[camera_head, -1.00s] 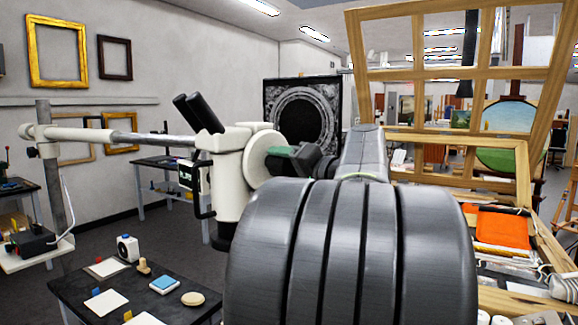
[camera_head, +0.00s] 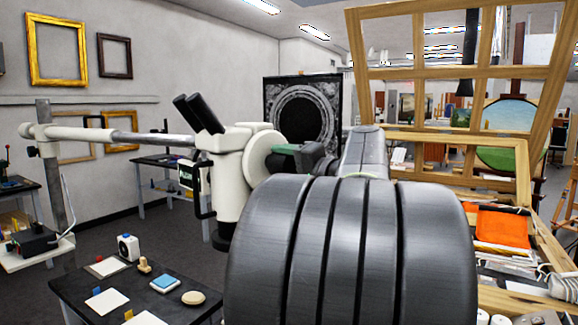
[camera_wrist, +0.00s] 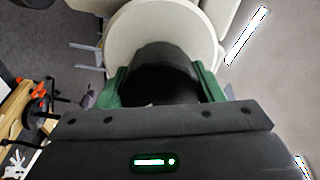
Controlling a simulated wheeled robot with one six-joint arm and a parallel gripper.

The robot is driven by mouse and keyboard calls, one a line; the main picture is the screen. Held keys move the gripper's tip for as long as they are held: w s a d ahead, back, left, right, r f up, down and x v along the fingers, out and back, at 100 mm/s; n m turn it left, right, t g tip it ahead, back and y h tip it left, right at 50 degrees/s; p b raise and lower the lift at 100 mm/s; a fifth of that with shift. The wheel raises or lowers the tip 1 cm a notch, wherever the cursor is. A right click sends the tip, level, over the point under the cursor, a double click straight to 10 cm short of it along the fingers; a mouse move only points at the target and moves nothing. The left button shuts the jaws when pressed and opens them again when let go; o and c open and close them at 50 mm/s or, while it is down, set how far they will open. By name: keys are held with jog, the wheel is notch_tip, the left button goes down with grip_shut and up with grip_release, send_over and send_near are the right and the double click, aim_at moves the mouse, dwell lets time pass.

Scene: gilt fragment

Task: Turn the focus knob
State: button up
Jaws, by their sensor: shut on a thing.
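The microscope (camera_head: 228,165) is white with black eyepieces and hangs from a long horizontal boom. A round white disc (camera_head: 258,152) is on its side facing my arm. In the wrist view, a black focus knob (camera_wrist: 165,58) stands out from this white disc (camera_wrist: 205,35). My gripper (camera_wrist: 162,78) has green fingers, one on each side of the knob, and is shut on it. In the head view my gripper (camera_head: 287,150) is at the disc's right side. The knob is mostly hidden there by the fingers.
A low dark table (camera_head: 130,290) with small blocks, cards and a round piece stands below left. A dark carved panel with a round opening (camera_head: 302,110) is behind. A wooden lattice frame (camera_head: 455,72) and a cluttered bench with orange cloth (camera_head: 502,228) are at right.

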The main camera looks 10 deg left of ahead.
jog(key=o, duration=1)
jog(key=b+v, duration=0.3)
jog(key=v, duration=1.1)
dwell(0.4)
